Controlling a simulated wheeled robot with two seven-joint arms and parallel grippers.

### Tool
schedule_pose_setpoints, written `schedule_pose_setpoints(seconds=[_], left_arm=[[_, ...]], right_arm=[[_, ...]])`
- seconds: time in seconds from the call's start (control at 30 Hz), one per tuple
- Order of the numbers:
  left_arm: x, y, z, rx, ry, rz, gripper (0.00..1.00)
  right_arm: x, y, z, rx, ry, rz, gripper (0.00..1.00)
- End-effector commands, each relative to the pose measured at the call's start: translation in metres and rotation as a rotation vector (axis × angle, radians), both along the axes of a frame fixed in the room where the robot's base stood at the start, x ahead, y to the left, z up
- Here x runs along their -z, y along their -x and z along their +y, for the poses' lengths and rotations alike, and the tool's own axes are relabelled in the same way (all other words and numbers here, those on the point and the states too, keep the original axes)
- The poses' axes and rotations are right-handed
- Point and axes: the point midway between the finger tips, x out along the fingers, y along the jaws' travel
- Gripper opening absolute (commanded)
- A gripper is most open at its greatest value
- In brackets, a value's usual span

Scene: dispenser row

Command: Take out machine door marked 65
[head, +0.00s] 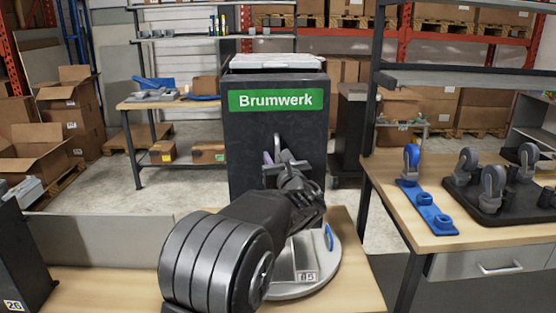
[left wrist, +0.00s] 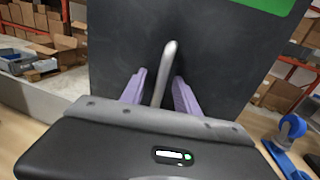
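A dark machine door panel (head: 250,140) with a green "Brumwerk" label (head: 276,99) stands upright in front of me. A grey bar handle (head: 277,143) is on its face; it also shows in the left wrist view (left wrist: 166,66). My left gripper (head: 280,158) is at this handle. In the left wrist view its purple fingers (left wrist: 160,82) stand on either side of the bar, open, with a visible gap at least on the left. A small number label (head: 307,276) lies below the door on a round grey base; I cannot read it surely. My right gripper is not in view.
A dark unit marked 26 (head: 13,303) stands at the lower left. At the right, a wooden bench (head: 385,178) carries a blue caster holder (head: 428,207) and a dark tray (head: 478,209) with casters. Shelves and cartons are behind.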

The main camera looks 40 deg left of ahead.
Motion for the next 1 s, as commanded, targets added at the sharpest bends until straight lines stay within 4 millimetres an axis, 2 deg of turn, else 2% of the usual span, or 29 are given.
schedule_pose_setpoints(seconds=[0.07,0.5,1.0], left_arm=[[0.0000,0.0001,-0.0002,0.000,0.000,0.000,0.35],[0.0001,0.0002,-0.0004,0.000,0.000,0.000,0.00],[0.0001,0.0001,-0.0004,0.000,0.000,0.000,0.00]], right_arm=[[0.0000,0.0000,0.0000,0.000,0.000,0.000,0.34],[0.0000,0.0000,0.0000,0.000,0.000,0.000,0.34],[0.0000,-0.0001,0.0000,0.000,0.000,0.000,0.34]])
